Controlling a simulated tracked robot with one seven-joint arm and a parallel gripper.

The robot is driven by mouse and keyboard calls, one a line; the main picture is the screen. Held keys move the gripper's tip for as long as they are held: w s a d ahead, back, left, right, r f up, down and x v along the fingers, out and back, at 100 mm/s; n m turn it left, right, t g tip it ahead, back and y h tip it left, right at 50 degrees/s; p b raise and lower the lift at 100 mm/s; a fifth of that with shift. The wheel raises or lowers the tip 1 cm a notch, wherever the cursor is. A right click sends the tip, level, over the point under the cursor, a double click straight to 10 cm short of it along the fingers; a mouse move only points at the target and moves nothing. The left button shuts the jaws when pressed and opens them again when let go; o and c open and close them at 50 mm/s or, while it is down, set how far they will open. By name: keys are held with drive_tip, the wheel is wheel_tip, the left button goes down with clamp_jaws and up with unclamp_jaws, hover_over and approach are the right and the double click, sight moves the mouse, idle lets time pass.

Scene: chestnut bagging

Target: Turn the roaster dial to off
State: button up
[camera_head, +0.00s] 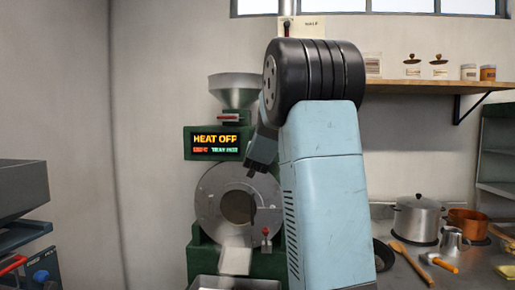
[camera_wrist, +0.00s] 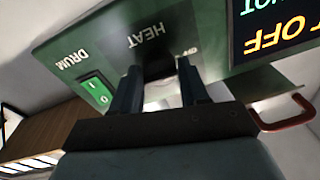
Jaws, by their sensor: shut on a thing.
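The roaster (camera_head: 222,210) is a dark green machine with a round grey drum front. Its display (camera_head: 215,143) reads "HEAT OFF"; part of it also shows upside down in the wrist view (camera_wrist: 272,32). In the wrist view the dark dial (camera_wrist: 157,66) is on the green panel under the upside-down "HEAT" label, close to a small "OFF" mark. My gripper (camera_wrist: 158,84) is shut on the dial, one finger on each side. In the head view my gripper (camera_head: 256,170) is beside the roaster, and the dial is hidden. The dial's exact pointer direction is not clear.
A green drum switch (camera_wrist: 97,90) is left of the dial in the wrist view, and a red handle (camera_wrist: 292,118) is at right. A metal hopper (camera_head: 234,90) tops the roaster. A steel pot (camera_head: 417,218) and copper pot (camera_head: 467,224) stand on the right counter.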

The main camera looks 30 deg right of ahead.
drive_tip(key=shift+d+f, duration=0.1)
drive_tip(key=shift+f, duration=0.05)
drive_tip(key=o, duration=1)
drive_tip(key=v, duration=1.3)
drive_tip(key=shift+s+a, duration=0.25)
drive_tip(key=shift+s, duration=0.05)
drive_tip(key=shift+f, duration=0.1)
